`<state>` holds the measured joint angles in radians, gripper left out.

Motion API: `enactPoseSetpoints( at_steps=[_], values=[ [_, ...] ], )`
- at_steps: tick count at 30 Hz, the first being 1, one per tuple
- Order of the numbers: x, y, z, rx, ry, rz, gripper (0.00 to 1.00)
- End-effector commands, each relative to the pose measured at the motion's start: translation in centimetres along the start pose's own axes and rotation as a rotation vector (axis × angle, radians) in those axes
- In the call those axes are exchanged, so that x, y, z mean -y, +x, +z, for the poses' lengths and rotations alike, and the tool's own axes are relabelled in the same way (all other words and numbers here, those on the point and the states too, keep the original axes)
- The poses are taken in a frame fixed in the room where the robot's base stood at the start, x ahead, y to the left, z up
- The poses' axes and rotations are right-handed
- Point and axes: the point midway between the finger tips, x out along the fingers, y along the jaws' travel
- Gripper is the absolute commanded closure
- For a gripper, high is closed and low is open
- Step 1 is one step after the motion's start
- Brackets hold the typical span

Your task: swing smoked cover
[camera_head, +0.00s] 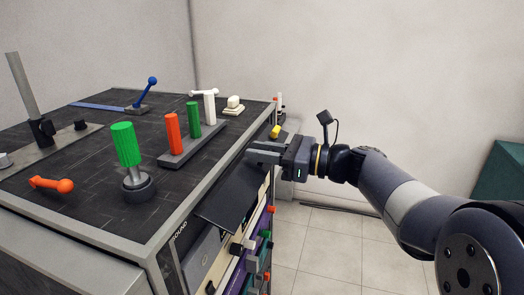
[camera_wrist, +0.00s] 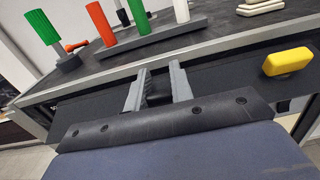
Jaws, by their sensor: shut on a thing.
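The smoked cover (camera_head: 228,205) is a dark flat panel on the front side of the console, below its top edge. It slopes outward and down from the console in the head view. My gripper (camera_head: 257,155) is at the cover's upper far part, just under the top frame, and is shut on it. In the wrist view the two grey fingers of my gripper (camera_wrist: 158,72) stand close together with a dark piece between them. The dark cover (camera_wrist: 222,84) spreads to both sides behind the fingers. The exact grip point is partly hidden.
The console top (camera_head: 75,210) carries several levers and knobs, including a green knob (camera_head: 126,145) near the front edge. A yellow block (camera_wrist: 287,62) sits right of my fingers. Small coloured handles (camera_head: 265,236) stick out below the cover. The floor (camera_head: 330,240) at right is clear.

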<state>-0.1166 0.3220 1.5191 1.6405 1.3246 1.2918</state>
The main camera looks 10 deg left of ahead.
Motion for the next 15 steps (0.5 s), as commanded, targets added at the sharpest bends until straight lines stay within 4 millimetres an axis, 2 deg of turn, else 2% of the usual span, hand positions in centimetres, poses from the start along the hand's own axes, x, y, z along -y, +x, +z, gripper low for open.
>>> enactPoseSetpoints(
  at_steps=[8,15],
  values=[
    [0.0,0.1,0.6,-0.031,0.001,-0.001,1.0],
    [0.0,0.3,1.5,-0.125,0.001,0.0,1.0]
  ],
)
